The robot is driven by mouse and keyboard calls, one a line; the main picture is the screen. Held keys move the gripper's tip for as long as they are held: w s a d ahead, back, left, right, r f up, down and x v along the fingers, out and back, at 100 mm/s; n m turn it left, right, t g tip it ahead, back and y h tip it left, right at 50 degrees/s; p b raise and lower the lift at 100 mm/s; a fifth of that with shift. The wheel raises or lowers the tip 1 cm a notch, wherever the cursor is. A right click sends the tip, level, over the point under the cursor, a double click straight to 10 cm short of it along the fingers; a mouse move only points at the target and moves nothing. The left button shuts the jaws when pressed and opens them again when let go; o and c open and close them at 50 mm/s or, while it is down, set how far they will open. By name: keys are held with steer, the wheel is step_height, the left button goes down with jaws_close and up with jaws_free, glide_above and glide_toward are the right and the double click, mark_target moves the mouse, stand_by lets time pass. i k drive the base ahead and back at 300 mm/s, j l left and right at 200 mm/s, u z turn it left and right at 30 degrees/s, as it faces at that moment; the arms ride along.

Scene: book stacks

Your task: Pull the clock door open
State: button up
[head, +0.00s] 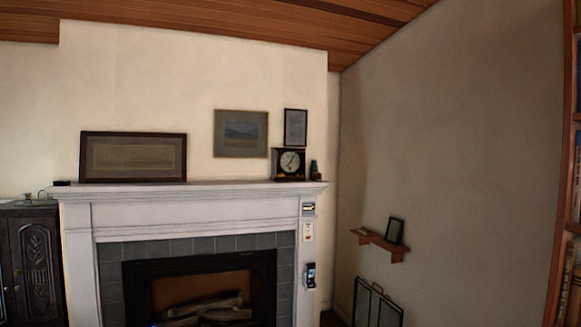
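A small dark mantel clock (289,164) with a pale round dial stands on the right part of the white mantel (160,190). It is small in the view, and I cannot tell whether its door is open or shut. My gripper is not in view.
A framed picture (133,157) leans on the mantel's left, and a small dark bottle (314,169) stands right of the clock. Below is a fireplace (200,290). A wall shelf (380,245), a bookcase (567,200) at right and a carved dark cabinet (30,260) at left flank it.

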mark_target(277, 160)
steer(key=i, duration=3.6)
steer(key=i+z, duration=0.2)
steer(key=i, duration=0.3)
steer(key=i+j+z, duration=0.15)
steer(key=i, duration=0.3)
steer(key=i+j+z, duration=0.2)
steer(key=i, duration=0.3)
steer(key=i+j+z, duration=0.15)
steer(key=i, duration=0.35)
